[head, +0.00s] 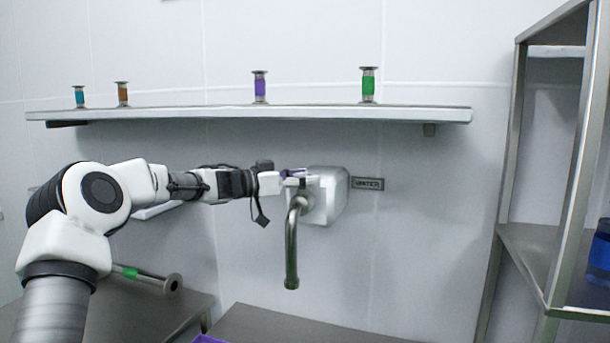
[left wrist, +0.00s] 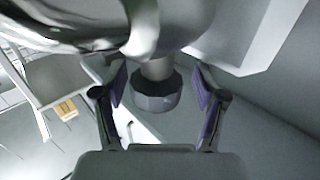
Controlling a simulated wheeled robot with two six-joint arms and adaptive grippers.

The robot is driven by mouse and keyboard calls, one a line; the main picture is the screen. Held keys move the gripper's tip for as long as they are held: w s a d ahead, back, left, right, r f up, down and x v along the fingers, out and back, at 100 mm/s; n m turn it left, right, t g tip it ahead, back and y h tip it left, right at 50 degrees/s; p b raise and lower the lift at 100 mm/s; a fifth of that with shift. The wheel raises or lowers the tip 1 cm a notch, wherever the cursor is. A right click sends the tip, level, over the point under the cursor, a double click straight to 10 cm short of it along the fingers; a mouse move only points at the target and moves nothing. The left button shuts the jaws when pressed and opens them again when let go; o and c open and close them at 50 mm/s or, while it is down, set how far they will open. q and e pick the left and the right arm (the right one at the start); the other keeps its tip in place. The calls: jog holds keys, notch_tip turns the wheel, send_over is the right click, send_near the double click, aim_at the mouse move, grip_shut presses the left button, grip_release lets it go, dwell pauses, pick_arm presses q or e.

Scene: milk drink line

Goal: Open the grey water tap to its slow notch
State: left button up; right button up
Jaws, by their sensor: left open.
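The water tap has a pale boxy body (head: 330,196) on the wall and a grey curved spout (head: 291,252) pointing down. A WATER label (head: 368,184) is right of it. My left gripper (head: 291,177) is at the upper left front of the tap body. In the left wrist view, a grey faceted knob (left wrist: 157,102) on a short stem lies between the two purple-padded fingers of my left gripper (left wrist: 160,84). The fingers are open, with a gap on each side of the knob. The knob's notch marks are not visible. My right gripper is not in view.
A wall shelf (head: 200,113) above the arm carries several small banded pieces, including a purple one (head: 260,87) and a green one (head: 368,85). A metal rack (head: 502,290) with a blue container (head: 600,252) stands at the right. Steel tabletops (head: 300,328) lie below.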

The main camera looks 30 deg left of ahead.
pick_arm(q)
jog(key=shift+s+a+r, duration=0.1)
jog(key=shift+s+r, duration=0.05)
jog(key=shift+s, duration=0.1)
jog(key=shift+s+r, duration=0.15)
jog(key=shift+s, duration=0.15)
jog(key=c, duration=0.4)
jog(key=shift+s, duration=0.1)
jog(key=c, duration=0.5)
jog(key=shift+a, duration=0.1)
jog(key=shift+c, duration=1.2)
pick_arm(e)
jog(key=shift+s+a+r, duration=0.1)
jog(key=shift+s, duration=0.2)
